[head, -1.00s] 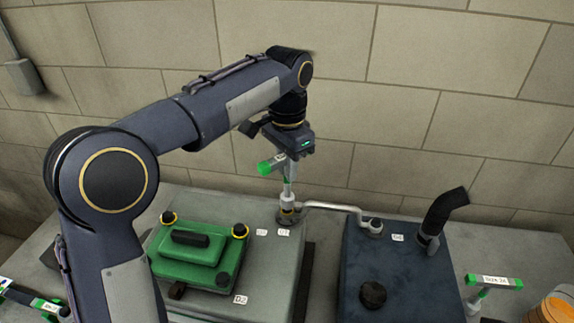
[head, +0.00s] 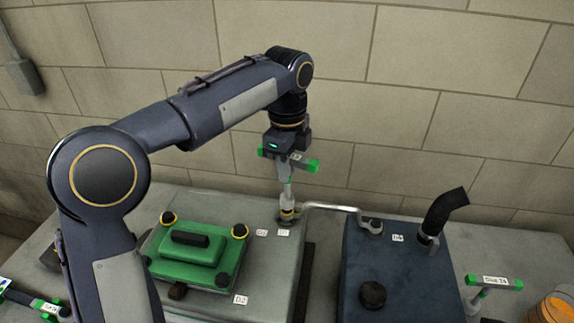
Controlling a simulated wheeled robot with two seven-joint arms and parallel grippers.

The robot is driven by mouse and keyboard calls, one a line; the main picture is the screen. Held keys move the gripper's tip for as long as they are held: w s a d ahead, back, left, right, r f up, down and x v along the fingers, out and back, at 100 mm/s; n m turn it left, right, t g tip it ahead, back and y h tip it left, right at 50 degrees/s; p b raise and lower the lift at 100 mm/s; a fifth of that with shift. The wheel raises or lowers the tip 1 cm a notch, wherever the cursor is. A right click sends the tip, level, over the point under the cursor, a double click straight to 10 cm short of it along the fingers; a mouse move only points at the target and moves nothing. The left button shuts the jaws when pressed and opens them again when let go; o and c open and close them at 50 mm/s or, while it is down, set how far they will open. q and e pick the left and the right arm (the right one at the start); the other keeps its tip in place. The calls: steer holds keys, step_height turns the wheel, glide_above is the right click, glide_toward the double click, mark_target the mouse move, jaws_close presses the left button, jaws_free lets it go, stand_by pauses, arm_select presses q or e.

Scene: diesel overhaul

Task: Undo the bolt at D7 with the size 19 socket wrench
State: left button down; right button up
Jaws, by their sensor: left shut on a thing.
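My left gripper (head: 287,146) is shut on a socket wrench (head: 288,187) with a green-ended T-handle. The wrench stands upright, its lower end at the pipe fitting (head: 287,212) on the grey block's back right corner. A label that seems to read D7 (head: 283,233) lies just in front of that fitting. The bolt itself is hidden under the wrench's lower end. The size mark on the held wrench is too small to read. My right gripper is not in view.
A bent metal pipe (head: 328,207) runs from that fitting to the dark blue block (head: 392,290). A green cover (head: 195,257) with yellow-ringed knobs sits left. Another green-ended wrench (head: 492,282) stands at right, near an orange container (head: 555,307). A black elbow pipe (head: 445,210) rises behind.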

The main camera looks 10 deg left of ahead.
arm_select(q)
steer(key=m, duration=1.1)
steer(key=shift+m, duration=0.3)
steer(key=m, duration=0.3)
